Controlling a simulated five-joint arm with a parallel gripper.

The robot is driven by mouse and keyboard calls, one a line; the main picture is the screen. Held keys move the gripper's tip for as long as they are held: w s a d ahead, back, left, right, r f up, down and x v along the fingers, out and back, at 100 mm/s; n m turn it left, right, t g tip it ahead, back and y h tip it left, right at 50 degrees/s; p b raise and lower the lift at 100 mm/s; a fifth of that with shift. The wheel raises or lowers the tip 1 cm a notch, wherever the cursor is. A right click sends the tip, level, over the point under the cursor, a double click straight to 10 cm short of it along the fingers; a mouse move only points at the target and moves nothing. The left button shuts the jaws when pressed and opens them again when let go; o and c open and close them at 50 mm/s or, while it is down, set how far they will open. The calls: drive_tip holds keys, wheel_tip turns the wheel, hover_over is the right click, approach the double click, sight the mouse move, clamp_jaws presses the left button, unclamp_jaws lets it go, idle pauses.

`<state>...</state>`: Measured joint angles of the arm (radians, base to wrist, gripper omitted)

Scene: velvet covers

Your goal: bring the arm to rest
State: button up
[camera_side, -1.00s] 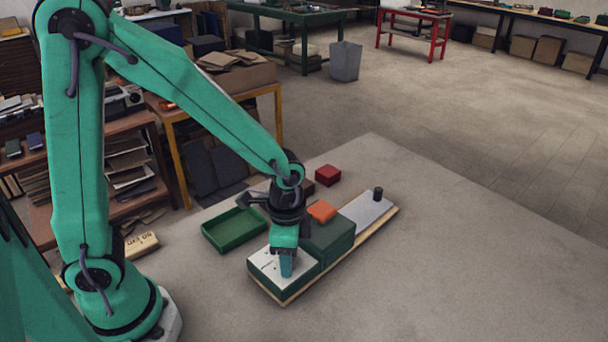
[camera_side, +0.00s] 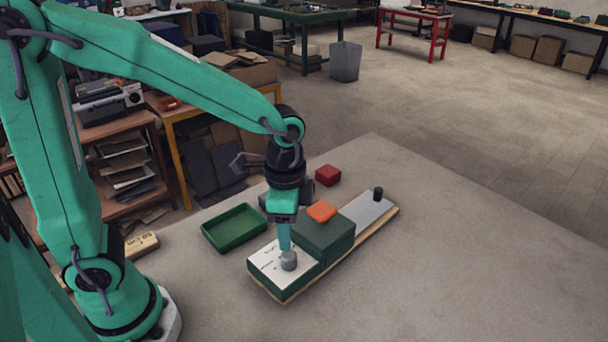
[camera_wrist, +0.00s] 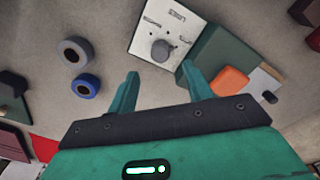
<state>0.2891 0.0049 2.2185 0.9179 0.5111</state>
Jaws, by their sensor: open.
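My gripper (camera_side: 284,242) points down just above the white panel (camera_side: 268,262) at the near end of the long board. Its two fingers stand apart with nothing between them in the wrist view (camera_wrist: 163,84). A round grey knob (camera_side: 289,261) sits on the panel, just below the fingertips. The knob also shows in the wrist view (camera_wrist: 161,50), beyond the fingertips and clear of them.
Beside the panel are a dark green box (camera_side: 328,239) with an orange block (camera_side: 321,211) on top and a grey plate with a black peg (camera_side: 378,193). A green tray (camera_side: 233,244) and red block (camera_side: 328,175) lie nearby. The right floor is clear.

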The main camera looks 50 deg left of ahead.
drive_tip(key=shift+r, duration=0.1)
drive_tip(key=shift+s+a+r+n, duration=0.1)
drive_tip(key=shift+a+r+n, duration=0.2)
drive_tip(key=shift+a+r, duration=0.15)
drive_tip(key=s+a+r+n+t, duration=0.5)
drive_tip(key=s+a+r+n, duration=0.3)
drive_tip(key=r, duration=0.1)
drive_tip(key=shift+r+n+t, duration=0.15)
drive_tip(key=shift+n+t, duration=0.15)
